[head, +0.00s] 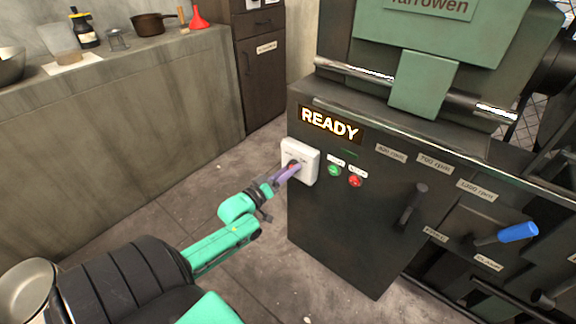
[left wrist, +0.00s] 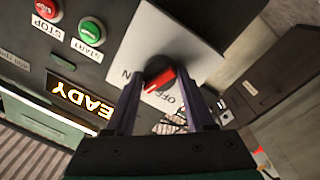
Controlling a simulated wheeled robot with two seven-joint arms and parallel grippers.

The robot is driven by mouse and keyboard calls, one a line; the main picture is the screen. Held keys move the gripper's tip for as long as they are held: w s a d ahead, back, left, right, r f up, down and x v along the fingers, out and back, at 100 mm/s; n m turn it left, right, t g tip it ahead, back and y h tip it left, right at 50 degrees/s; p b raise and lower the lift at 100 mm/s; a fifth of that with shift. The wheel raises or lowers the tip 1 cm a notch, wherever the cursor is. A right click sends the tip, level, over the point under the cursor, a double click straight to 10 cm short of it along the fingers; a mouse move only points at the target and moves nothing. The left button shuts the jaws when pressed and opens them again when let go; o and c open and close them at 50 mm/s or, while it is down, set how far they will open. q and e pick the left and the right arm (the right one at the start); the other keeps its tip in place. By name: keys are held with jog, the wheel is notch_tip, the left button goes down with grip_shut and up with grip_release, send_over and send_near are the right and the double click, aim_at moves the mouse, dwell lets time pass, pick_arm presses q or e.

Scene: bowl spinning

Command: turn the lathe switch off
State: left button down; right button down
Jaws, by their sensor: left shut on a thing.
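The lathe switch is a red-and-black rotary knob (left wrist: 160,78) on a white plate (head: 301,153) on the front of the dark lathe cabinet (head: 350,235). The red bar of the knob lies slanted. My left gripper (head: 292,168) reaches the plate from the left and is shut on the knob. In the left wrist view its two fingers (left wrist: 163,100) stand on either side of the knob. My right gripper is not in view.
A lit READY sign (head: 330,124) is above the switch. A green start button (head: 334,170) and a red stop button (head: 355,181) are close to its right. A dark lever (head: 412,205) and a blue-handled lever (head: 517,232) stick out farther right. A counter (head: 120,130) stands at left; floor between is clear.

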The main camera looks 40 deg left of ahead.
pick_arm(q)
jog(key=n+p, duration=0.1)
jog(key=n, duration=0.5)
jog(key=n+y+p, duration=0.1)
jog(key=n, duration=0.6)
jog(key=shift+d+f+p, duration=0.1)
jog(key=shift+f+p, duration=0.1)
jog(key=shift+p, duration=0.15)
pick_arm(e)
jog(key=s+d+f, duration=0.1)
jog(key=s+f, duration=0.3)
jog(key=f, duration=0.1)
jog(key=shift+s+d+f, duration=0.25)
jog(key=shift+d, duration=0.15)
pick_arm(q)
jog(key=shift+n, duration=0.4)
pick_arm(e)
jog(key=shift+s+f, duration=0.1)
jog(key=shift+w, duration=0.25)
pick_arm(q)
jog(key=shift+c, duration=1.4)
grip_release()
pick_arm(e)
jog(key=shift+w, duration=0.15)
pick_arm(q)
jog(key=shift+s, duration=0.1)
